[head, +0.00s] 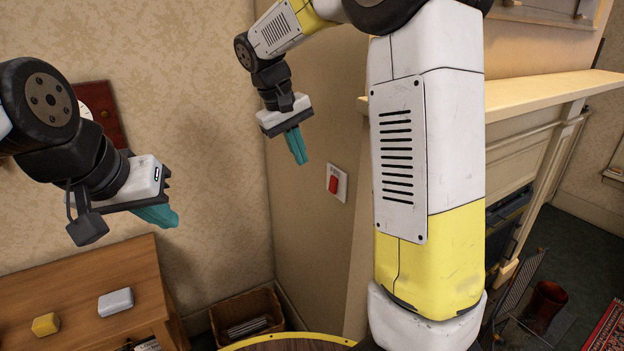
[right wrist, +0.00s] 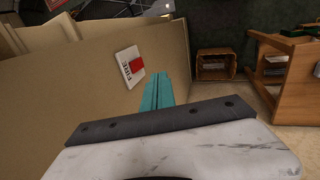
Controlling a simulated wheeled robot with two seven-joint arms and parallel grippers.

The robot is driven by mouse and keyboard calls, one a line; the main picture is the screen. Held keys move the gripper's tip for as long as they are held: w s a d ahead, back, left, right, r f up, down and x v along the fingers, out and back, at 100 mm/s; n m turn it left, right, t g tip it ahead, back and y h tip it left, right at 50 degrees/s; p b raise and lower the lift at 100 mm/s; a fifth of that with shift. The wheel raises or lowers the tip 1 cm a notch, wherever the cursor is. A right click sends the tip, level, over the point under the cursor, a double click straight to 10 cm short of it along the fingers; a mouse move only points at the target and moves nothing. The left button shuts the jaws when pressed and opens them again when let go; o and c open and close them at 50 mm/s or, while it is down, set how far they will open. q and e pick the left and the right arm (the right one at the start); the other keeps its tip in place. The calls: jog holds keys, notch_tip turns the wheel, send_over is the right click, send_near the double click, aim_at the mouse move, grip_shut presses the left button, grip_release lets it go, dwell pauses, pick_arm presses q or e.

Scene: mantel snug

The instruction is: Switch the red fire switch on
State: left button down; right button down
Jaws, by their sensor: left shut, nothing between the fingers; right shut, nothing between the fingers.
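The red fire switch (head: 333,184) sits on a white plate (head: 337,175) on the side wall of the chimney breast in the head view. In the right wrist view the red switch (right wrist: 136,67) and its plate marked FIRE show just left of the fingertips. My right gripper (head: 297,148) is shut and empty, its teal fingers pointing down, above and left of the switch and apart from it. In the right wrist view its fingers (right wrist: 158,90) are together. My left gripper (head: 158,216) is shut and empty over the wooden cabinet side, far from the switch.
A wooden cabinet (head: 90,279) at left bears a yellow block (head: 46,324) and a pale grey block (head: 115,302). A crate (head: 246,314) stands on the floor in the corner. A mantel shelf (head: 540,92) juts out at right, behind my arm. The wall around the switch is clear.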

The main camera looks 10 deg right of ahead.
aim_at(331, 189)
jog(key=shift+f, duration=0.1)
jog(key=w+d+f, duration=0.2)
jog(key=d+f, duration=0.4)
jog(key=f, duration=0.4)
jog(key=shift+w+d, duration=0.2)
jog(key=shift+d, duration=0.2)
jog(key=shift+d+h, duration=0.2)
jog(key=shift+h, duration=0.3)
jog(key=shift+r, duration=0.8)
